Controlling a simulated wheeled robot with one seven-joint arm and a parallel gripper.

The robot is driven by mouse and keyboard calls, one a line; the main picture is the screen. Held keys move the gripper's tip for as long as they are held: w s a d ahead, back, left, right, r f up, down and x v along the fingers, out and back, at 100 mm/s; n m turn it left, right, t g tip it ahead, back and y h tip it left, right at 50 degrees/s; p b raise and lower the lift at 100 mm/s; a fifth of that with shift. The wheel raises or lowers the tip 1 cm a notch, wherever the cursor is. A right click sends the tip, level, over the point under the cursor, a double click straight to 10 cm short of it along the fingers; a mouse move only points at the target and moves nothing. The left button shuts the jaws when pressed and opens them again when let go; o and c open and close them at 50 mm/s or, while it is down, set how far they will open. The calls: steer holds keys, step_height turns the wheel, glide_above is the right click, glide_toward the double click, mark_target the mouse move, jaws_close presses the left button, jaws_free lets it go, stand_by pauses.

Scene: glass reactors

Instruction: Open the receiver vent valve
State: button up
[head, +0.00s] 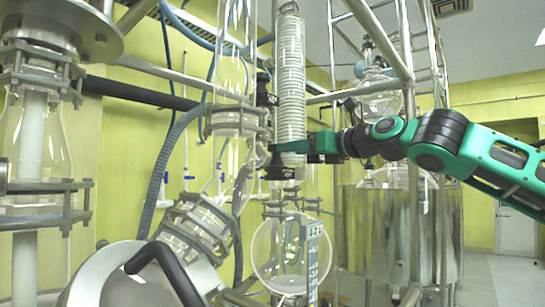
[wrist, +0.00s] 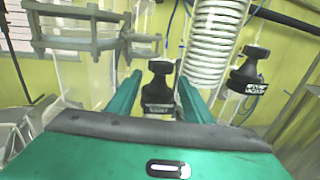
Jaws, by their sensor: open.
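A black valve knob (wrist: 158,88) with a small pale label on its lower part shows in the wrist view. The label is too small to read surely. My gripper (wrist: 159,78) is open, with one teal finger on each side of this knob; I cannot tell whether either touches it. In the head view my gripper (head: 274,150) reaches in from the right, in front of the coiled glass condenser. A black valve body (head: 279,170) shows just below the fingers there. A second, similar black knob (wrist: 247,72) is to the right in the wrist view, outside the fingers.
The coiled condenser (head: 290,80) stands close behind my gripper. A glass column with a metal clamp flange (head: 237,120) is at its left. A steel frame post (head: 413,210) and a large steel vessel (head: 375,240) stand at the right.

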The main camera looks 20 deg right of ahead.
mark_target(275, 150)
steer(key=shift+x, duration=3.95)
steer(key=shift+f, duration=0.1)
steer(key=c, duration=0.8)
steer(key=shift+a, duration=0.15)
